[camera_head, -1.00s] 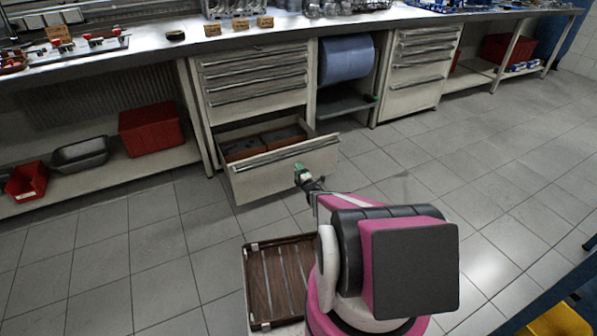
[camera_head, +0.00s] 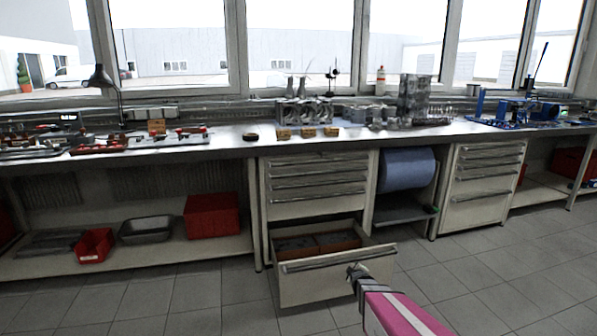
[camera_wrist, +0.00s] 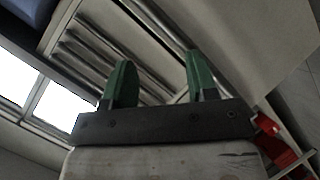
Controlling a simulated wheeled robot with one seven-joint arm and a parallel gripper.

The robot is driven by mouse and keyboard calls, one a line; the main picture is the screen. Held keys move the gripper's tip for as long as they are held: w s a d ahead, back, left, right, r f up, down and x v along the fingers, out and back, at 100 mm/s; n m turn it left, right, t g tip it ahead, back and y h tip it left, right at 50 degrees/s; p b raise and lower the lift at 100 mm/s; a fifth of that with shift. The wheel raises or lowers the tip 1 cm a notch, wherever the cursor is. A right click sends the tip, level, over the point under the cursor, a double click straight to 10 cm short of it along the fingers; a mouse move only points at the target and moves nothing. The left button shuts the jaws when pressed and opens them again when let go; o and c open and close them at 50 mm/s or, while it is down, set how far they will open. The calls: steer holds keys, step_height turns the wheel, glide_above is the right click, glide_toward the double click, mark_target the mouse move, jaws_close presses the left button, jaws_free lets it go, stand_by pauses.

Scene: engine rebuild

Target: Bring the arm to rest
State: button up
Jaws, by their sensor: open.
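My gripper (camera_head: 356,270) shows in the head view in front of the open bottom drawer (camera_head: 335,271), near the right part of its front. In the wrist view its two green fingers (camera_wrist: 158,82) stand wide apart with nothing between them. A drawer unit with handles fills the background behind the fingers. My pink arm runs from the gripper down to the bottom edge of the head view. The head view does not show whether the gripper touches the drawer front.
The drawer holds brown trays (camera_head: 318,243). The drawer unit (camera_head: 315,186) stands under a long workbench (camera_head: 233,142) bearing engine parts. A blue roll (camera_head: 407,170) sits to its right. Red bins (camera_head: 212,215) are on the low shelf at left. Floor (camera_head: 180,300) is clear at lower left.

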steer(key=s+a+r+m+g, duration=0.2)
steer(key=s+r+m+g, duration=0.1)
steer(key=s, duration=0.6)
steer(key=s+a+r+m+g, duration=0.2)
steer(key=s+r+m+g, duration=0.2)
steer(key=s, duration=0.5)
steer(key=s+a+r+m+g, duration=0.2)
steer(key=s+r+m+g, duration=0.2)
steer(key=s, duration=0.5)
step_height(320, 180, up, 3)
steer(key=shift+a+r+g+y, duration=0.1)
steer(key=shift+a+g+y, duration=0.25)
steer(key=shift+g, duration=0.65)
